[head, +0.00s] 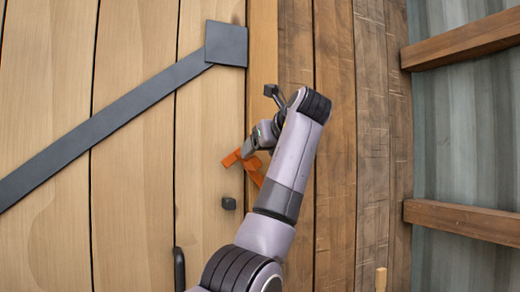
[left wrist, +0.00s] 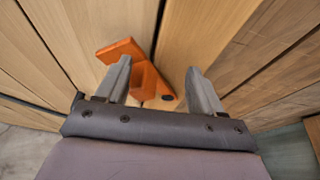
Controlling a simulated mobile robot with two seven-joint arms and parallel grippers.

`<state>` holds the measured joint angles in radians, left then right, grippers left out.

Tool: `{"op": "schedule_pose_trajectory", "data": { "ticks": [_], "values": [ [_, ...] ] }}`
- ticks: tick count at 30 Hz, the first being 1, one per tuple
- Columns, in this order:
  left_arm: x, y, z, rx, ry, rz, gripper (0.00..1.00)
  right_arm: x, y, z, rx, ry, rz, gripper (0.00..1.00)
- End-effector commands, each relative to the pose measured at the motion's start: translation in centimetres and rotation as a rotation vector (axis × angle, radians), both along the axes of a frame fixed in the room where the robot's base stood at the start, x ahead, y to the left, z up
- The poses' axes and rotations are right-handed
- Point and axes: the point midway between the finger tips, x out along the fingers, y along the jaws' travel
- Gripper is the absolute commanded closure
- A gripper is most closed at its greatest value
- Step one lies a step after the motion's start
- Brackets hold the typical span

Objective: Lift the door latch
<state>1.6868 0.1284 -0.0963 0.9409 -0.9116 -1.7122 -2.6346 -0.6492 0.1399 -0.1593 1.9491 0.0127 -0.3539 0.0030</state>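The door latch (head: 232,158) is an orange wooden piece at the seam between the pale plank door (head: 140,150) and the darker post. My left arm covers part of it in the head view. In the left wrist view the latch (left wrist: 146,77) shows as a tilted bar with a short arm reaching up and left. My left gripper (left wrist: 159,85) is open, with one grey finger on each side of the latch's lower part. The left finger overlaps the latch in the picture; I cannot tell whether it touches. The gripper also shows in the head view (head: 254,146). My right gripper is not in view.
A dark metal strap (head: 110,122) crosses the door diagonally to a square plate (head: 226,43). A small black block (head: 229,203) and a black handle (head: 179,268) are on the door below the latch. Brown beams (head: 465,220) cross corrugated metal at the right.

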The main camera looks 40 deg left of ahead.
Motion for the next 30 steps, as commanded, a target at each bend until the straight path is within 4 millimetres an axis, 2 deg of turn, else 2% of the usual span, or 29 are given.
{"op": "schedule_pose_trajectory", "data": {
  "ticks": [1,30],
  "values": [
    [0.6,-0.4,-1.0,-0.016,0.018,-0.014,0.43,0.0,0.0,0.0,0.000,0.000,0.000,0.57],
    [-0.2,-6.7,1.3,-0.005,0.010,-0.011,0.43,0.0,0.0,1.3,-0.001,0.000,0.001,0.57]
  ]
}}
